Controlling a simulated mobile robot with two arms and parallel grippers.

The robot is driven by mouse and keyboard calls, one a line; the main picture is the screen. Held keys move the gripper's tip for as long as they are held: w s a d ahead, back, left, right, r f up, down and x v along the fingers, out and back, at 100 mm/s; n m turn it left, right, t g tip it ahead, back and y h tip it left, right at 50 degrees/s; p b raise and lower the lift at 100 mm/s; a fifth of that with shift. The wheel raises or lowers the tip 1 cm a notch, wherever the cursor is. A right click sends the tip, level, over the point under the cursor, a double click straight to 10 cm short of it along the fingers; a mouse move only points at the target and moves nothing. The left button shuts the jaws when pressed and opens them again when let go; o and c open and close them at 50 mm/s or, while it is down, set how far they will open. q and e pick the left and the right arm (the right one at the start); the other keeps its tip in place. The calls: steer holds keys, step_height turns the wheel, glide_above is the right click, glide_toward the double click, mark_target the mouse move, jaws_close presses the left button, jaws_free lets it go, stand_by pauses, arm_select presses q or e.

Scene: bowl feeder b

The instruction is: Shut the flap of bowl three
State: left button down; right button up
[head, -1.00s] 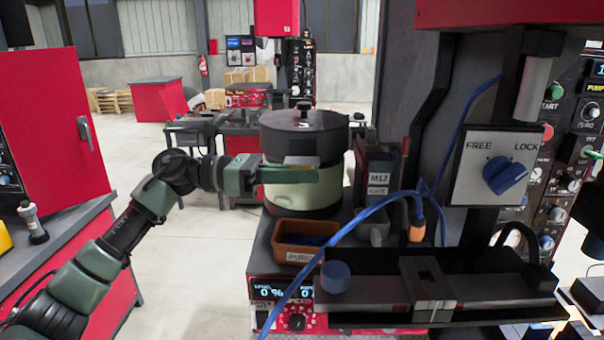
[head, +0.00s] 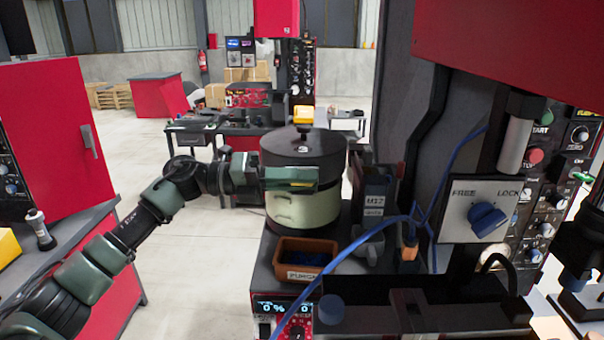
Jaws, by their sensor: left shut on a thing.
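A round bowl (head: 305,208) with a cream body and a dark lid (head: 303,147) with a knob stands on a red and black machine near the middle. My left gripper (head: 291,180) reaches in from the left and lies across the front of the bowl, just below the lid. It is shut on a part there that looks like the flap; the green fingers hide most of it, so its angle cannot be told. No number on the bowl can be read clearly.
A brown bin (head: 306,258) sits below the bowl's front. A grey box labelled M12 (head: 374,198) and a blue cable (head: 345,258) are close on the right. A FREE/LOCK panel with a blue knob (head: 487,219) is farther right. The floor left of the bowl is open.

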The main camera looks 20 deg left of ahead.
arm_select(q)
steer(key=n+p, duration=0.1)
steer(key=w+r+n+p, duration=0.1)
steer(key=shift+a+n, duration=0.2)
steer(key=shift+n, duration=0.1)
steer(key=shift+w+a+f+n+p, duration=0.1)
steer(key=shift+w+n+p, duration=0.15)
steer(key=shift+n+p, duration=0.35)
steer(key=shift+w+f+n+p, duration=0.1)
steer(key=shift+w+n+p, duration=0.2)
steer(key=shift+n, duration=0.6)
steer(key=c, duration=1.5)
jaws_free()
steer(key=shift+f, duration=0.1)
